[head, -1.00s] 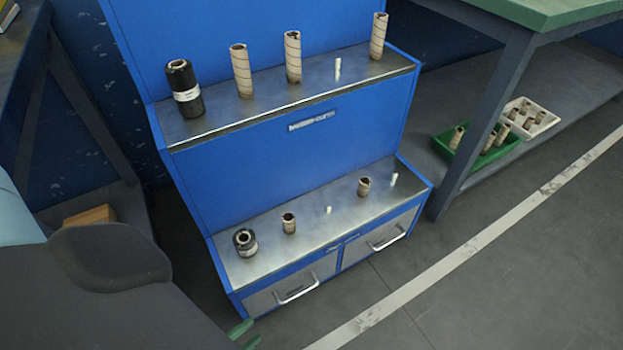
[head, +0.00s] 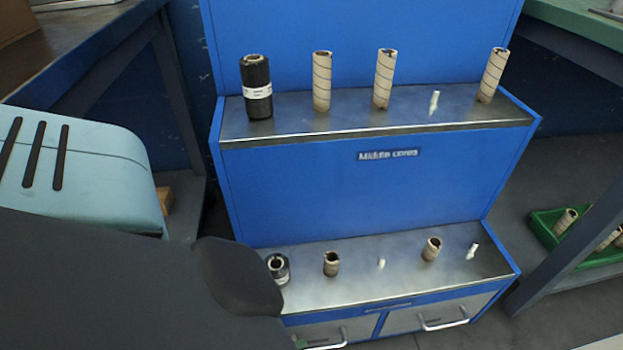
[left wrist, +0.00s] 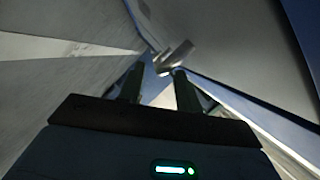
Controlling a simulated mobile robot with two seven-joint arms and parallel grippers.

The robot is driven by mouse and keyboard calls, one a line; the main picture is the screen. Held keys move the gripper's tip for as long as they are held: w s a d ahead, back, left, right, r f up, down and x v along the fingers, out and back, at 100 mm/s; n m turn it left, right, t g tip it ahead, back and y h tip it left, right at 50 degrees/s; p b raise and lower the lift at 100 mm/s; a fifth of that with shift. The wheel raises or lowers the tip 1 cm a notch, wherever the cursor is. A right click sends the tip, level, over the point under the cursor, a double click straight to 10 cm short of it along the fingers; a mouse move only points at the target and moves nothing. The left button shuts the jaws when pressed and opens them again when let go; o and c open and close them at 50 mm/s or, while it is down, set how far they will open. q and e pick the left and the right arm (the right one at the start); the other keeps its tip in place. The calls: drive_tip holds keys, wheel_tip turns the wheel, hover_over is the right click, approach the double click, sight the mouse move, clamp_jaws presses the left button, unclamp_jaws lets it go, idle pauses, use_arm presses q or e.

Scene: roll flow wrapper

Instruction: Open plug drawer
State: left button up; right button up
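Two grey drawers sit side by side at the foot of the blue cabinet; both look shut. The left drawer (head: 357,328) has a metal bar handle, partly cut off by the lower picture edge. The right drawer (head: 402,320) has a handle (head: 445,325). I cannot read which is the plug drawer. My left gripper (left wrist: 160,74) is open, its two fingers apart. A metal handle (left wrist: 176,57) shows just beyond the fingertips, nearer the right finger; I cannot tell if they touch. In the head view only a green bit of this gripper (head: 300,343) shows. My right gripper is out of view.
The lower shelf (head: 345,290) holds a black roll (head: 278,268), short cores and white plugs. The upper shelf (head: 290,123) holds a taller black roll (head: 256,88) and cardboard cores. A green bin (head: 548,228) stands at right. My dark arm covers the lower left.

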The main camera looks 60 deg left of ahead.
sight(310, 349)
use_arm(q)
drive_tip(key=b+x, duration=0.1)
drive_tip(key=x, duration=0.2)
drive_tip(key=shift+w, duration=0.15)
drive_tip(key=shift+w+f, duration=0.1)
drive_tip(key=shift+w, duration=0.2)
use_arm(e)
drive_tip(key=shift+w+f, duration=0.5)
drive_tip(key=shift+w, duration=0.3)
use_arm(q)
drive_tip(key=shift+c, duration=0.4)
clamp_jaws()
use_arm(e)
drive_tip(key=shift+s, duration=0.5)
